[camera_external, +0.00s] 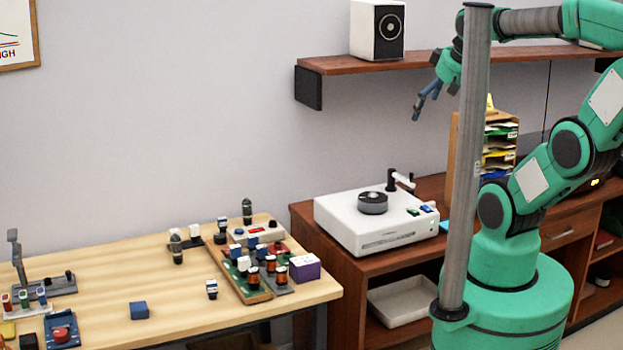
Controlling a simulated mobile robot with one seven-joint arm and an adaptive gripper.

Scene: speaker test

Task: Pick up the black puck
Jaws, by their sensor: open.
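A dark puck-like disc (372,201) with a grey side sits on top of a white box-shaped device (345,227), left of a small black-and-white arm on the device. It is the only thing I see that fits the black puck. My gripper (424,104) is open and empty. It hangs in the air above and to the right of the disc, well apart from it, just below the shelf's height. A grey upright pole (468,170) hides part of my wrist and arm.
A wall shelf (340,64) with a white speaker (377,30) is close to my gripper. File trays (497,145) stand behind the pole. The light wooden table (110,300) at left holds several small parts. The air between gripper and disc looks clear.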

